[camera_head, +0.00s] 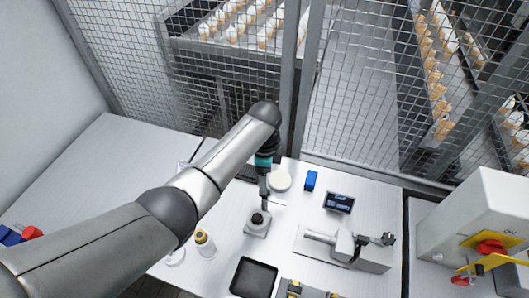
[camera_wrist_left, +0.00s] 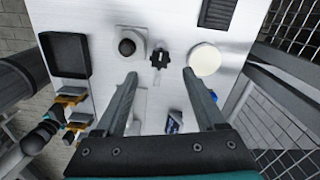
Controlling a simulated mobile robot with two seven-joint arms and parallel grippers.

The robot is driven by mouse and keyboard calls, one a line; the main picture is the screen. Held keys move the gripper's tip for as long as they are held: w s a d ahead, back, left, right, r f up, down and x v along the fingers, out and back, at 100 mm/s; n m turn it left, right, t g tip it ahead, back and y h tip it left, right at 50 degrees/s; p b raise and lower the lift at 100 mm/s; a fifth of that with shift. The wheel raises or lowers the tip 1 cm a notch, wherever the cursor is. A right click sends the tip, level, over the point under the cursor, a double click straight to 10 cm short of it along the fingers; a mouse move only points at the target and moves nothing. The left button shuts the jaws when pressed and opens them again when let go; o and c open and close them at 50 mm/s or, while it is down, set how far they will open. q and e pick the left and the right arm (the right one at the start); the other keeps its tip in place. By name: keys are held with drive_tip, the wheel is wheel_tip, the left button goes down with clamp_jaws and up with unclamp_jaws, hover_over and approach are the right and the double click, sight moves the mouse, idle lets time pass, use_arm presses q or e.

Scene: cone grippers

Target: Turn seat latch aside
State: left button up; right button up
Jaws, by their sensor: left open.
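My left gripper (camera_head: 264,194) points down over the white table in the head view. In the left wrist view its two fingers (camera_wrist_left: 159,75) are spread apart with nothing between them. A small dark star-shaped part (camera_wrist_left: 160,58) lies just beyond the fingertips there, apart from them. Beside it a black rounded knob (camera_wrist_left: 127,46) stands on a light square plate, and this knob also shows in the head view (camera_head: 258,218) just below the gripper. No part is clearly recognisable as the seat latch. My right gripper is not in view.
A white disc (camera_head: 280,179) and a blue block (camera_head: 310,180) lie near the gripper. A small display (camera_head: 339,202) and a grey metal fixture (camera_head: 370,257) stand to the right. A black tray (camera_head: 253,278) and a yellow-topped bottle (camera_head: 205,244) are nearer. A mesh fence (camera_head: 240,75) stands behind.

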use_arm(q)
wheel_tip(320, 180, up, 9)
idle(0.3)
idle(0.5)
